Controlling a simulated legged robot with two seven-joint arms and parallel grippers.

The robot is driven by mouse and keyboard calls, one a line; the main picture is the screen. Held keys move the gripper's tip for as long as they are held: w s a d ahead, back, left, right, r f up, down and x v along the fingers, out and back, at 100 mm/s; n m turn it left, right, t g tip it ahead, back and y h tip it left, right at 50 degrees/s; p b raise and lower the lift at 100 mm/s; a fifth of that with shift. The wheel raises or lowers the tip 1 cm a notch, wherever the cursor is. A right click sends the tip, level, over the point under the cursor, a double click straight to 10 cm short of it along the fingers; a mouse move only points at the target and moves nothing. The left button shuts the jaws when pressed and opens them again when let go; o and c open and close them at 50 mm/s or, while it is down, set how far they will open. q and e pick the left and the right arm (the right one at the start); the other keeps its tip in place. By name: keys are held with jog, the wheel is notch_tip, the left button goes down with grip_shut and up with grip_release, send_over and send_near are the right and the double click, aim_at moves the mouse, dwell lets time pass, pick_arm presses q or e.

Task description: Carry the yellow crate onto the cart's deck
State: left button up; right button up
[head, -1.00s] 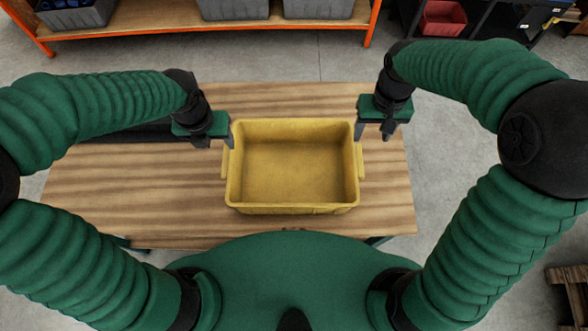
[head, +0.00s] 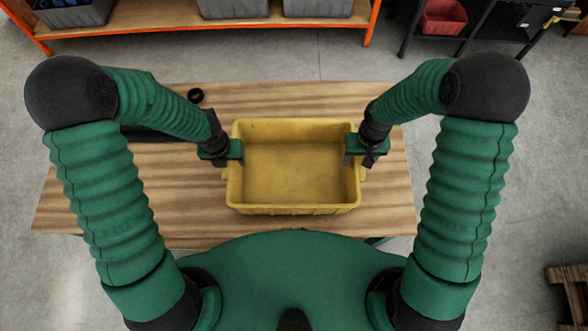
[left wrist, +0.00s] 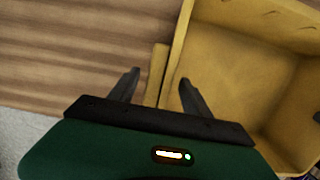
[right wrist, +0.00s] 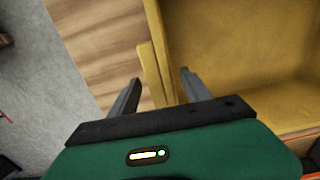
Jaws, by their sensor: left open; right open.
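The yellow crate (head: 295,208) is empty and stands upright on the wooden table (head: 80,200). Its side handles face left and right. My left gripper (head: 234,163) is open at the crate's left side. In the left wrist view its fingers (left wrist: 158,90) stand on either side of the left handle and wall (left wrist: 158,68). My right gripper (head: 358,160) is open at the right side. In the right wrist view its fingers (right wrist: 160,90) straddle the right handle and wall (right wrist: 150,65). I cannot make out a cart in any view.
A black flat object (head: 150,132) and a small black ring (head: 195,95) lie on the table's left part. An orange shelf (head: 190,32) with grey bins stands beyond. A red bin (head: 442,17) is on a dark rack. A wooden object (head: 568,290) stands at lower right.

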pick_arm(q)
jog(key=shift+s+a, duration=0.1)
jog(key=shift+a, duration=0.05)
jog(key=shift+c, duration=0.2)
pick_arm(e)
jog(key=shift+s+a, duration=0.1)
jog(key=shift+a, duration=0.05)
jog(key=shift+c, duration=0.2)
pick_arm(q)
grip_shut()
pick_arm(e)
grip_shut()
dwell(0.5)
